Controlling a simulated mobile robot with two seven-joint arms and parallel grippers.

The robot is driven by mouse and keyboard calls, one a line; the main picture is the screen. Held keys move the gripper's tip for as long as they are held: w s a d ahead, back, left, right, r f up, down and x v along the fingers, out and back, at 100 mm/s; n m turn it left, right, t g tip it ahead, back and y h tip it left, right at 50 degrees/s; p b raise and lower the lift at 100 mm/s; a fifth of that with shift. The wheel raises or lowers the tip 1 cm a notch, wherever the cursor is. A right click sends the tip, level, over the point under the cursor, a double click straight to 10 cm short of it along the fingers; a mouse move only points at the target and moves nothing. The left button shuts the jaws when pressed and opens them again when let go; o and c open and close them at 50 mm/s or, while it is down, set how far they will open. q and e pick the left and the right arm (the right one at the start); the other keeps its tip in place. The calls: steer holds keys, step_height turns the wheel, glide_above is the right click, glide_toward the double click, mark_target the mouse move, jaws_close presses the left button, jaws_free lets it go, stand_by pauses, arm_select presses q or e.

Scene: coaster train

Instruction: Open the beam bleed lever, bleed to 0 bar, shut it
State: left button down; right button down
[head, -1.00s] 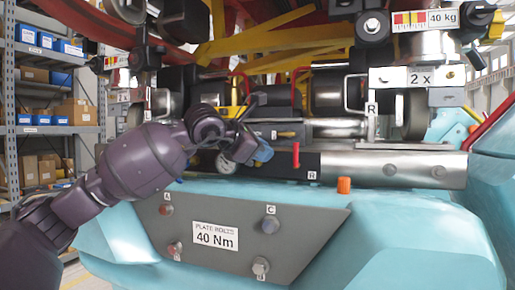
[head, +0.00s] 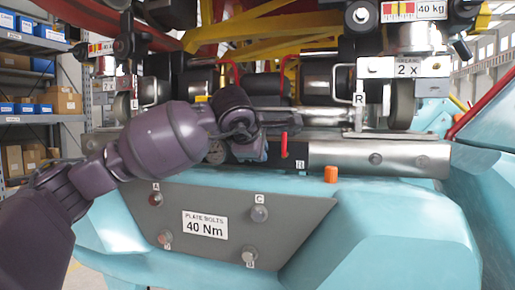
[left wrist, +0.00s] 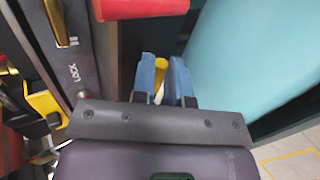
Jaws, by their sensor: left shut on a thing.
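My left gripper (head: 258,152) is at the front of the steel beam (head: 375,157), just left of a red upright handle (head: 284,145). In the left wrist view its two blue fingertips (left wrist: 166,80) are close together, with a small yellow part (left wrist: 160,80) between them. This part looks like the bleed lever, but most of it is hidden by the fingers. A round gauge (head: 216,152) shows beside the gripper, partly covered; its reading cannot be made out. My right gripper is not in view.
A red bar (left wrist: 140,8) and a rail marked LOCK (left wrist: 75,60) lie close to the fingers in the wrist view. An orange cap (head: 331,173) stands on the teal body. A grey plate with bolts (head: 290,215) is below my arm.

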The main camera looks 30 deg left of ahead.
arm_select(q)
steer(key=shift+f+y, duration=0.15)
steer(key=shift+y, duration=0.15)
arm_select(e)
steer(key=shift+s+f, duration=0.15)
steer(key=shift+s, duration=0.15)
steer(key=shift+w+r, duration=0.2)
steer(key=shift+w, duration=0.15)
arm_select(q)
steer(key=c, duration=1.4)
jaws_free()
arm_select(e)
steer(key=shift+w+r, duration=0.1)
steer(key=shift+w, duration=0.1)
